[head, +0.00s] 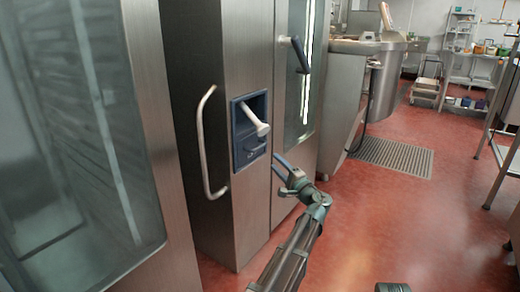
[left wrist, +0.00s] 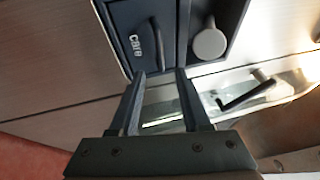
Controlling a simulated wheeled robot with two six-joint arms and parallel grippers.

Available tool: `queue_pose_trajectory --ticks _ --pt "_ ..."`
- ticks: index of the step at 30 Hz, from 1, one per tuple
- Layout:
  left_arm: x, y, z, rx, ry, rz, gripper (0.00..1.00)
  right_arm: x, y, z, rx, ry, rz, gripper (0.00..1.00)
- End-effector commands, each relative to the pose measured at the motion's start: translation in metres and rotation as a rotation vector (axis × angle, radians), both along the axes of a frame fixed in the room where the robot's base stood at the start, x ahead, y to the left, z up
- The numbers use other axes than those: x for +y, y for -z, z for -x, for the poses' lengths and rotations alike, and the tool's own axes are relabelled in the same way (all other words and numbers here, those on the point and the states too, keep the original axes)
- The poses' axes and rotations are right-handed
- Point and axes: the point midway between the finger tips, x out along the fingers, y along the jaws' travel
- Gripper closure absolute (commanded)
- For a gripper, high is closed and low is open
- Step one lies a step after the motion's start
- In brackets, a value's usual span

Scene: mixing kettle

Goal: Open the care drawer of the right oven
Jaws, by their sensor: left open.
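The right oven (head: 247,215) has a dark blue recessed panel on its steel front. The care drawer (head: 250,154) is the lower part of this panel and looks shut. In the left wrist view, the drawer (left wrist: 120,22) bears the word "care" and has a curved dark handle (left wrist: 158,42). My left gripper (head: 281,167) is open and empty, just right of the drawer in the head view. In the left wrist view its fingertips (left wrist: 160,73) are by the panel's edge, and I see nothing between them.
A pale hand shower (head: 256,122) sticks out above the drawer; its round end (left wrist: 208,43) is beside the drawer in the wrist view. A dark door handle (head: 300,55) and a long steel handle (head: 203,140) flank the panel. Red floor (head: 380,225) is clear to the right.

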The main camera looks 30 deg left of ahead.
Motion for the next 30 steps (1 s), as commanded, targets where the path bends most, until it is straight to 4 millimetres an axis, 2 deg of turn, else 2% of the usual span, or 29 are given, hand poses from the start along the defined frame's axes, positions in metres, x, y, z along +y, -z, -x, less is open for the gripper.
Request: queue_pose_trajectory --ticks 9,15,21,30 --pt "0.059 -0.013 -0.032 -0.001 -0.004 0.001 0.53 0.0 -0.013 0.0 0.001 0.0 0.0 0.5" --pt "0.087 -0.017 -0.046 0.0 -0.002 0.0 0.53 0.0 -0.018 0.0 0.001 0.0 0.0 0.5" --pt "0.102 -0.02 -0.053 0.0 -0.002 0.0 0.53 0.0 -0.02 0.0 0.002 0.0 0.001 0.5" --pt "0.106 -0.02 -0.055 -0.001 0.0 0.0 0.53 0.0 -0.02 0.0 0.002 0.0 0.001 0.5"
